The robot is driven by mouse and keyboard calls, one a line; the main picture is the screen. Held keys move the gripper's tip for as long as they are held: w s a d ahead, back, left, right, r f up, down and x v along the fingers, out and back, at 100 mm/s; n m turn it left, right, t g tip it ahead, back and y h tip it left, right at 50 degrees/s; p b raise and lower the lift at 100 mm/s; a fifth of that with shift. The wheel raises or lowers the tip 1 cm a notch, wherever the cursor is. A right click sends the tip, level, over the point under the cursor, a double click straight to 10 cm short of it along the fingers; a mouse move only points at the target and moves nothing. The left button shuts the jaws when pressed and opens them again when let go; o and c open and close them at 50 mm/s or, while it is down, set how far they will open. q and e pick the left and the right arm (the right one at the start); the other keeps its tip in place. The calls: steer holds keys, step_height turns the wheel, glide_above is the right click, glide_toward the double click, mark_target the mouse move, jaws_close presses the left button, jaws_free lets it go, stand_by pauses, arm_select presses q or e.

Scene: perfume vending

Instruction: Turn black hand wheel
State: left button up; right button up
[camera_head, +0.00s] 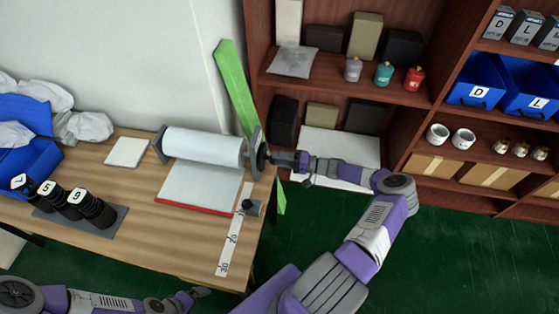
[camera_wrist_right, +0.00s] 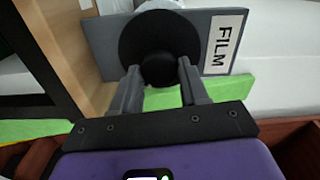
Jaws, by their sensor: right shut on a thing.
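The black hand wheel (camera_wrist_right: 155,36) is a dark disc with a round central knob, on a grey end plate with a FILM label. In the head view the hand wheel (camera_head: 262,157) is at the right end of the white film roll (camera_head: 204,147), partly hidden by my gripper. My right gripper (camera_head: 273,158) reaches it from the right. In the right wrist view the fingers of my right gripper (camera_wrist_right: 159,72) are on both sides of the central knob, shut on it. My left gripper (camera_head: 201,292) is low in the head view, near the table's front edge; its fingers are too small to read.
The wooden table (camera_head: 135,222) holds a sheet with a red edge (camera_head: 198,189), a ruler strip (camera_head: 231,243), numbered black cylinders (camera_head: 70,203) and a blue bin (camera_head: 28,165). A green board (camera_head: 237,90) leans behind the roll. Shelves (camera_head: 340,90) with bottles and bins stand right.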

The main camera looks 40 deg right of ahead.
steer(key=shift+s+a+n+b, duration=0.1)
steer(key=shift+n+b, duration=6.7)
steer(key=shift+n, duration=4.3)
steer(key=shift+r, duration=0.1)
steer(key=o, duration=1)
steer(key=shift+o, duration=0.2)
steer(key=p+v, duration=0.1)
steer(key=v, duration=0.6)
steer(key=shift+s, duration=0.25)
